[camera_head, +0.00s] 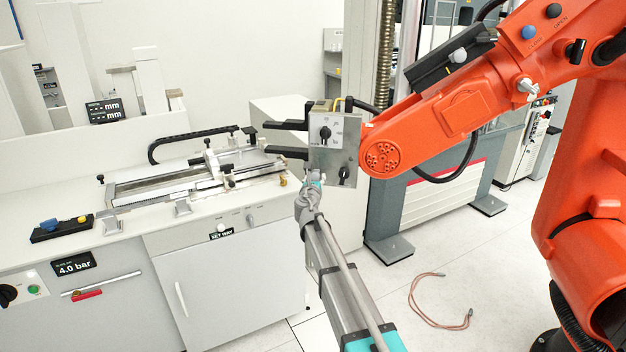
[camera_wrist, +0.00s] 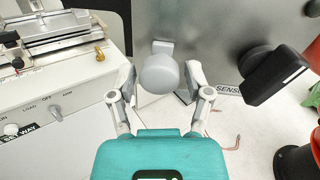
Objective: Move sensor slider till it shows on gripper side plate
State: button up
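The plate (camera_head: 335,155) on the side of the orange arm's gripper is metal, upright, with two black knobs. In the wrist view the plate (camera_wrist: 222,40) fills the top, with a partly hidden label starting "SENS". A black handle (camera_wrist: 270,76) stands out beside the label. A grey rounded knob (camera_wrist: 160,76) projects between my fingers; I cannot tell whether it is the sensor slider. My gripper (camera_wrist: 160,67) is open, one finger on each side of the knob, with narrow gaps. In the head view my gripper (camera_head: 312,184) is at the plate's lower left corner.
The orange robot arm (camera_head: 440,115) reaches in from the right; its black fingers (camera_head: 285,152) point left above my arm. A white bench (camera_head: 60,190) with a rail fixture (camera_head: 200,175) stands on the left. A reddish cable (camera_head: 425,310) lies on the open floor.

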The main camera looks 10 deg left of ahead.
grip_shut()
jog(key=shift+r+p, duration=0.35)
jog(key=shift+o, duration=2.2)
grip_release()
jog(key=shift+s, duration=0.2)
jog(key=s, duration=1.1)
jog(key=shift+s+a, duration=0.25)
jog(key=shift+s, duration=0.05)
